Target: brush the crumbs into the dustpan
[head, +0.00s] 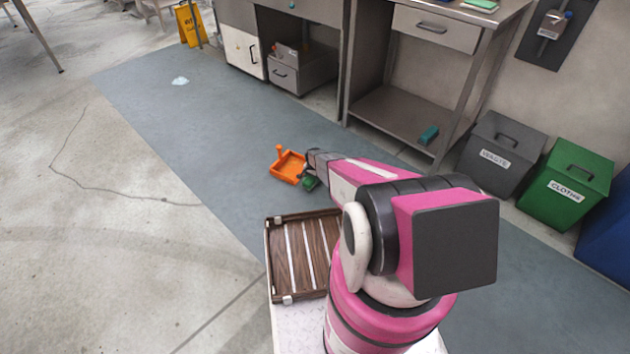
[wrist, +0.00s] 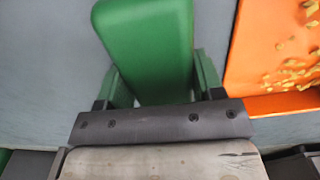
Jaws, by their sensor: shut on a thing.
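The orange dustpan (head: 287,168) lies on the blue-grey floor strip, its handle pointing away from me. In the wrist view the dustpan (wrist: 262,103) fills the right edge, and several yellowish crumbs (wrist: 293,70) lie inside it. My gripper (wrist: 160,78) is shut on a green brush (wrist: 148,40), with a finger on each side of it. In the head view the brush (head: 309,184) shows small, low over the floor just right of the dustpan. The brush's bristles are hidden. Whether the brush touches the floor or dustpan I cannot tell. I make out no crumbs on the floor.
A workbench (head: 440,30) with a teal block (head: 428,135) on its lower shelf stands beyond. Grey (head: 497,150) and green (head: 563,185) bins stand right. A slatted wooden tray (head: 271,262) is close to me. A pale patch (head: 180,81) marks otherwise open floor at left.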

